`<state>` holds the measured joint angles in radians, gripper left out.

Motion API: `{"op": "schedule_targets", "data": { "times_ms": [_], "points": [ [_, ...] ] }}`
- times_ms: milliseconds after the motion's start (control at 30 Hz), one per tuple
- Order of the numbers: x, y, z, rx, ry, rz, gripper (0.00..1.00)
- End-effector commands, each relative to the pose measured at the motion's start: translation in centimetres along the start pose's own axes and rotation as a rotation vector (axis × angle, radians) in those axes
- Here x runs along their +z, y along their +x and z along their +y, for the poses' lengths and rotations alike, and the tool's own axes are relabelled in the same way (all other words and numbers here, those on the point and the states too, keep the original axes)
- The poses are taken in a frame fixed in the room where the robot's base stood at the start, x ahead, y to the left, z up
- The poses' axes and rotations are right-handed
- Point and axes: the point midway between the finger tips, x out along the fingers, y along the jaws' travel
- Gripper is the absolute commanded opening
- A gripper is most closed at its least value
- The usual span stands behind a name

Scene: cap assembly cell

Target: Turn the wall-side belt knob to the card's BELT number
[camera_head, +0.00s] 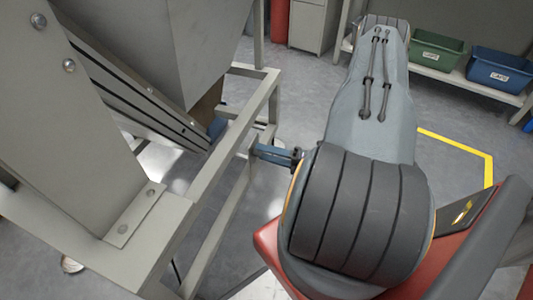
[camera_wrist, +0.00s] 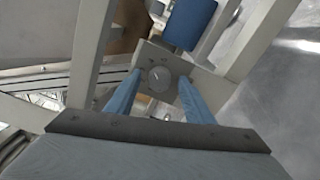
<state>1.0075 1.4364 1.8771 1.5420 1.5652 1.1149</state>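A round, light grey knob (camera_wrist: 158,77) with a dark pointer mark sits on a grey square plate in the wrist view. Small marks around its dial are too small to read. My gripper (camera_wrist: 158,78) shows two blue fingers spread apart, one each side of the knob, with a gap to it on both sides. How near the tips are to the plate is hard to tell. In the head view, my gripper (camera_head: 262,151) reaches left to the grey frame; the knob is hidden there. No card with a BELT number shows in either view.
A grey metal frame (camera_head: 218,150) stands close beside my gripper. A blue cylinder (camera_wrist: 190,22) is just beyond the knob plate. Green (camera_head: 436,49) and blue (camera_head: 498,70) bins sit on a shelf at the back right. Open floor with yellow tape (camera_head: 455,145) lies right.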

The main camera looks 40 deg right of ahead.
Motion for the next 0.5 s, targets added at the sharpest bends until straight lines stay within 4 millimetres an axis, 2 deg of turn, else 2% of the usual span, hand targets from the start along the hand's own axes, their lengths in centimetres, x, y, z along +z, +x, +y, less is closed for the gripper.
{"op": "schedule_targets", "data": {
  "times_ms": [167,267,500],
  "points": [
    [0.0,-0.1,0.0,0.0,-0.001,-0.001,0.48],
    [0.1,-0.9,0.1,0.0,0.0,-0.003,0.48],
    [0.1,-4.7,0.1,0.0,-0.001,-0.005,0.48]
  ]
}}
